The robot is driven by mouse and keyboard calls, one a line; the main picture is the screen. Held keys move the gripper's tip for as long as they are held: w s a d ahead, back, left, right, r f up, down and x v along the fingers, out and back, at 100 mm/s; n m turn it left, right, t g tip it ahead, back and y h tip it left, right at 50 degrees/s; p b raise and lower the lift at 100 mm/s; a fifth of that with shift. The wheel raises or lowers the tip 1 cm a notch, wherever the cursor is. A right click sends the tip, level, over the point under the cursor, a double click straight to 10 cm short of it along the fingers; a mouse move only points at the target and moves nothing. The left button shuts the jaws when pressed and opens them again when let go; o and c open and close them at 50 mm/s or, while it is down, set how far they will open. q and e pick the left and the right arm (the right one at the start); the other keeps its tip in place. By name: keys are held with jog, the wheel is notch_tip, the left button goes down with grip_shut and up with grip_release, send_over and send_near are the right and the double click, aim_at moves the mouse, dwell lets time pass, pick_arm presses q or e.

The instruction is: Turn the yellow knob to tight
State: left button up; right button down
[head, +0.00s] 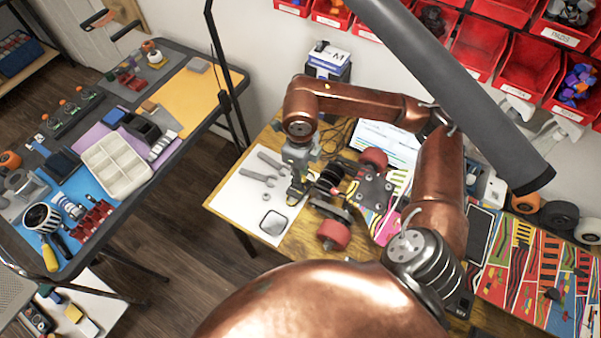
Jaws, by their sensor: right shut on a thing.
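My right gripper (296,190) points down at the left end of the board (340,203), a dark skateboard-like thing with red wheels on the wooden workbench. It is shut on a small part at its fingertips, where a little yellow shows. This seems to be the yellow knob, but the fingers hide most of it, so I cannot tell how far it is turned. My left gripper is not in view.
A white mat (238,205) with grey wrenches (258,176) lies left of the gripper. A laptop-like screen (385,143) stands behind the board. Red bins (478,44) hang at the back wall. A side table on the left holds a white tray (117,165).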

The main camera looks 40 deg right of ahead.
jog(key=shift+n+b, duration=0.3)
jog(key=shift+n, duration=0.9)
jog(key=c, duration=1.7)
grip_release()
jog(key=shift+c, duration=0.2)
jog(key=shift+r, duration=0.15)
notch_tip(320, 180, up, 12)
